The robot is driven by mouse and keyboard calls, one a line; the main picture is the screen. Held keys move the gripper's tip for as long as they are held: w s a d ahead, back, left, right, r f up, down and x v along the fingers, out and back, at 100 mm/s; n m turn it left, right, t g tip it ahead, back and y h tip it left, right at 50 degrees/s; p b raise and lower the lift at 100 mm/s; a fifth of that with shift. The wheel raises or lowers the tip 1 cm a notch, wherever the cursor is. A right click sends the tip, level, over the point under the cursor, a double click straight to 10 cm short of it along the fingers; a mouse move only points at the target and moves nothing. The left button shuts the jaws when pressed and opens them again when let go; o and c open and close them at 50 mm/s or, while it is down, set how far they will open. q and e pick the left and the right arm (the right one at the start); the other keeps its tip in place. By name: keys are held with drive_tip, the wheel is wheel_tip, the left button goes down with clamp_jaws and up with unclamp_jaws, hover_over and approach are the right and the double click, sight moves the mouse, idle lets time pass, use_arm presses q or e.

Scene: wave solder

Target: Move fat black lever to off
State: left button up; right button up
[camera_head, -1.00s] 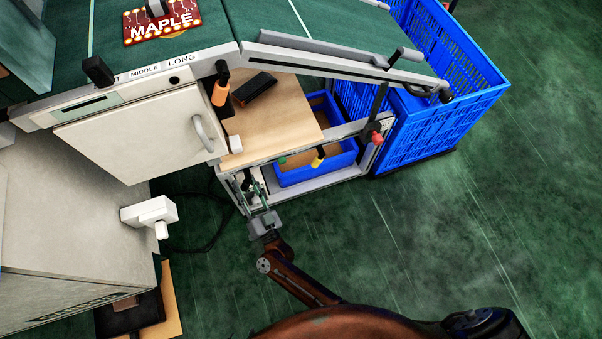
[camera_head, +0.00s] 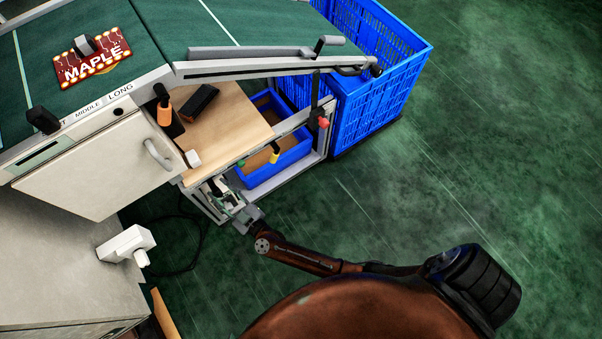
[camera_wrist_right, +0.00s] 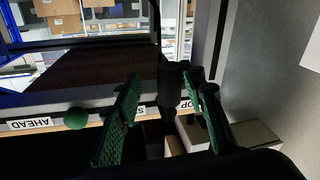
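A thick black lever (camera_wrist_right: 172,85) stands between the fingers of my right gripper (camera_wrist_right: 165,77) in the right wrist view. The green-padded fingers are apart on either side of it, with a clear gap to the left finger; contact at the right finger cannot be told. A label ending in "OP" is partly hidden behind the right finger. In the head view my right gripper (camera_head: 220,192) is at the lower front corner of the machine frame, where the lever is too small to tell. My left gripper is not in view.
A green knob (camera_head: 241,163), yellow knob (camera_head: 274,155) and red knob (camera_head: 323,122) line the frame's rail. An "AHEAD" label (camera_wrist_right: 29,124) shows in the wrist view. A blue crate (camera_head: 375,75) stands behind. A white cabinet (camera_head: 100,165) is left; open floor is right.

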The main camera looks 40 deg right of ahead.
drive_tip(key=s+d+n+p, duration=0.2)
drive_tip(key=s+d+p, duration=0.15)
drive_tip(key=s, duration=0.45)
use_arm(q)
drive_tip(key=w+r+t+p, duration=0.1)
drive_tip(key=w+r+p, duration=0.1)
drive_tip(key=r+p, duration=0.4)
drive_tip(key=w+r+t+p, duration=0.1)
drive_tip(key=r+p, duration=0.4)
drive_tip(key=r, duration=0.8)
drive_tip(key=shift+w+r+p, duration=0.2)
drive_tip(key=shift+w+p, duration=0.15)
drive_tip(key=shift+w, duration=0.15)
use_arm(e)
drive_tip(key=s+d+f+g, duration=0.3)
drive_tip(key=s+d+f, duration=0.3)
drive_tip(key=s, duration=0.3)
drive_tip(key=s+d+f+m+g, duration=0.1)
drive_tip(key=s+d+f+g, duration=0.3)
drive_tip(key=s+d+f, duration=0.3)
drive_tip(key=shift+s+f, duration=0.25)
drive_tip(key=shift+s, duration=0.6)
drive_tip(key=shift+c, duration=0.3)
